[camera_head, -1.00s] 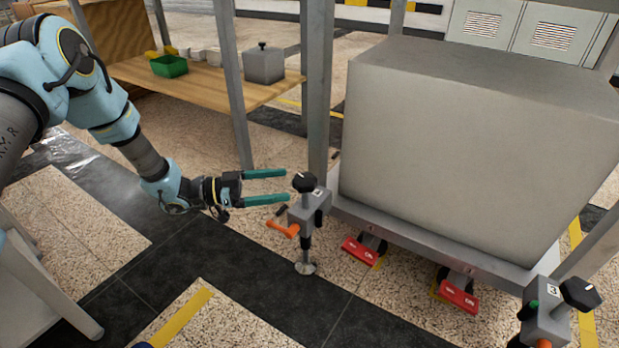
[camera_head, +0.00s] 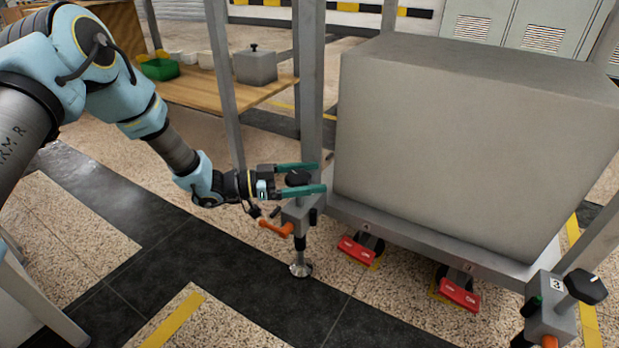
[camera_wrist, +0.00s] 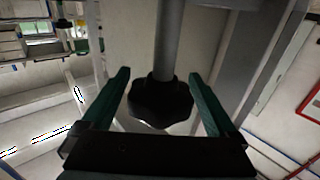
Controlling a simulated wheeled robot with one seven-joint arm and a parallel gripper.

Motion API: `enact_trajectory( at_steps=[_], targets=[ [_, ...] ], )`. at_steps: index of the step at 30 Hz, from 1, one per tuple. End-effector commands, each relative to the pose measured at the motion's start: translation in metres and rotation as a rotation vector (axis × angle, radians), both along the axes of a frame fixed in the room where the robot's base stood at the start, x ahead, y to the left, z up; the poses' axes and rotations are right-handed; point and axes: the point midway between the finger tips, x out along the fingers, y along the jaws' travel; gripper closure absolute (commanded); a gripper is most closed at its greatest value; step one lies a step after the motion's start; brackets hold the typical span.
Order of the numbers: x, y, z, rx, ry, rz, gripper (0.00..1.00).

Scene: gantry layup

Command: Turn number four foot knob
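A black lobed knob (camera_head: 298,179) tops the levelling foot at the left corner of the grey cart. The foot has a grey block (camera_head: 296,214), an orange handle (camera_head: 276,228) and a round floor pad (camera_head: 301,269). My gripper (camera_head: 322,178) is open, its two green fingers on either side of the knob. In the wrist view the knob (camera_wrist: 160,103) sits between the fingers, with a visible gap on each side. The number on this foot's block is hidden from view. A second foot with a black knob (camera_head: 586,287) at the right is marked 3.
A large grey box (camera_head: 470,150) stands on the cart frame (camera_head: 430,238). Red pedals (camera_head: 459,294) sit under the cart's front edge. A grey upright post (camera_head: 311,90) rises just behind the knob. A wooden bench (camera_head: 205,92) with a green bin (camera_head: 160,69) is behind.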

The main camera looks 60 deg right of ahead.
Motion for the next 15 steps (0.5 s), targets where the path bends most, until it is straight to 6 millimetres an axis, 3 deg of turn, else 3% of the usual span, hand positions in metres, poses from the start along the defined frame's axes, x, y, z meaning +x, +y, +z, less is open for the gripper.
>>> enact_trajectory(
  at_steps=[2,15],
  targets=[
    [0.0001,0.0001,-0.0001,0.0,0.0,0.0,0.17],
    [0.0003,0.0003,-0.0003,0.0,0.0,0.0,0.66]
  ],
)
